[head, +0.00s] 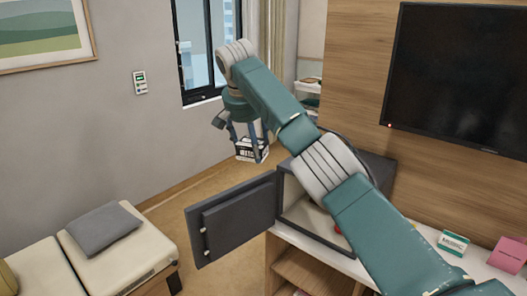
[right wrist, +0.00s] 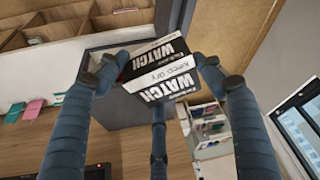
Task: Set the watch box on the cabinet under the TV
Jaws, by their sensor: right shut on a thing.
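The watch box (head: 252,148) is black and white and hangs in my right gripper (head: 246,142), in the air over the floor near the window. In the right wrist view the box (right wrist: 160,72) shows its "WATCH" lettering, with my fingers around it. The cabinet (head: 405,264) under the TV (head: 460,75) has a pale top and open wooden shelves below. My right arm crosses in front of it and hides part of its top. My left gripper is in neither view.
A dark safe (head: 377,167) stands on the cabinet, its door (head: 240,222) swung open toward the left. A green-and-white box (head: 453,242) and a pink box (head: 508,255) sit on the cabinet top at right. A cushioned seat (head: 130,245) with a grey pillow (head: 102,229) is at lower left.

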